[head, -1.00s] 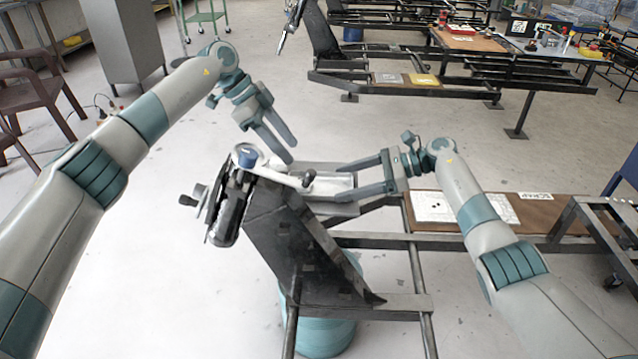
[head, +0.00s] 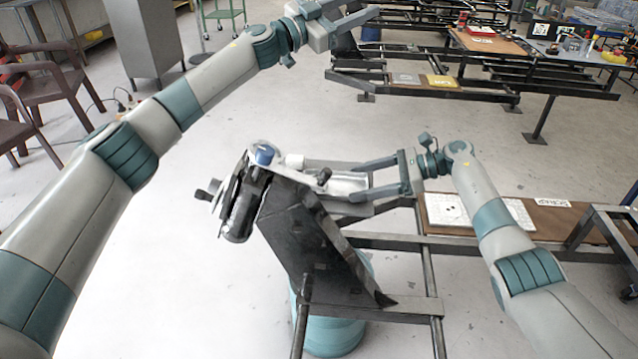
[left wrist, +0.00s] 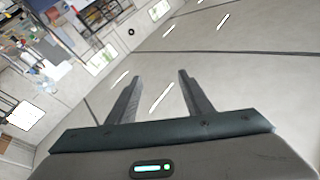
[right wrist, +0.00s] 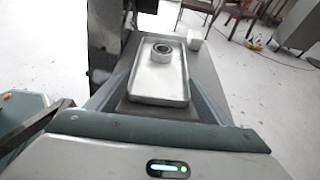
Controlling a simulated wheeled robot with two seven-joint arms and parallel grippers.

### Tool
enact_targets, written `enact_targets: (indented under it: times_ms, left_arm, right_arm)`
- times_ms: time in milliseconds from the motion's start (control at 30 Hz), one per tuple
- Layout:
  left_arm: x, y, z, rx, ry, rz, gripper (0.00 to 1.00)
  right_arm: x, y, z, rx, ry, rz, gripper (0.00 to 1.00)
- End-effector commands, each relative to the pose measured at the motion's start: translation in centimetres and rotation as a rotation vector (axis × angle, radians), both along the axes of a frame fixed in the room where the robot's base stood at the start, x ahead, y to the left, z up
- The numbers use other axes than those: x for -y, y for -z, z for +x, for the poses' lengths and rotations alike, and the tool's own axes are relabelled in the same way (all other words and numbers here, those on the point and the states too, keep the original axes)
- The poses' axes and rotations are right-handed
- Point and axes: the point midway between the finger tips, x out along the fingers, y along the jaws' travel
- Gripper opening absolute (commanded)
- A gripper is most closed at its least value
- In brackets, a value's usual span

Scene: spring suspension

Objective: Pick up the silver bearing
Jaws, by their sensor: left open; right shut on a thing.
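The silver bearing (right wrist: 161,53) is a short ring lying flat on a silver tray (right wrist: 160,85) in the right wrist view. In the head view I cannot make the bearing out clearly near the clamp. My right gripper (head: 360,180) is shut on the tray, with one finger along each long side. The tray also shows in the head view (head: 345,187). My left gripper (head: 362,27) is raised high at the top of the head view, far from the bearing. The left wrist view shows its fingers (left wrist: 155,75) open with nothing between them.
A small white block (right wrist: 194,40) sits beyond the tray. A dark stand (head: 318,248) with a clamp and blue knob (head: 264,153) is left of the tray. A brown board (head: 560,222) lies at right. Open floor lies left of the stand.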

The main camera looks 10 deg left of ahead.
Motion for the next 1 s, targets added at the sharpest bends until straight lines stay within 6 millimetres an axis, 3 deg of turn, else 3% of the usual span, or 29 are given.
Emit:
enact_targets:
  times_ms: [200,433,733,867,1000]
  left_arm:
    - [-3.2,-1.8,3.7,-0.063,-0.230,-0.137,0.46]
    - [-6.7,0.3,6.8,-0.223,-0.470,-0.185,0.46]
    - [-9.5,7.7,7.6,-0.544,-0.705,-0.089,0.46]
    - [-9.8,11.7,6.2,-0.708,-0.764,0.010,0.46]
    - [-9.6,16.0,3.6,-0.888,-0.787,0.151,0.46]
  right_arm:
    - [0.0,0.0,0.0,0.000,0.001,0.000,0.50]
    - [0.0,0.0,0.0,0.000,0.000,0.000,0.50]
    - [0.0,0.0,0.0,0.000,0.000,0.000,0.50]
    - [0.0,0.0,0.0,0.000,0.000,0.000,0.50]
    - [0.0,0.0,0.0,0.000,0.000,0.000,0.50]
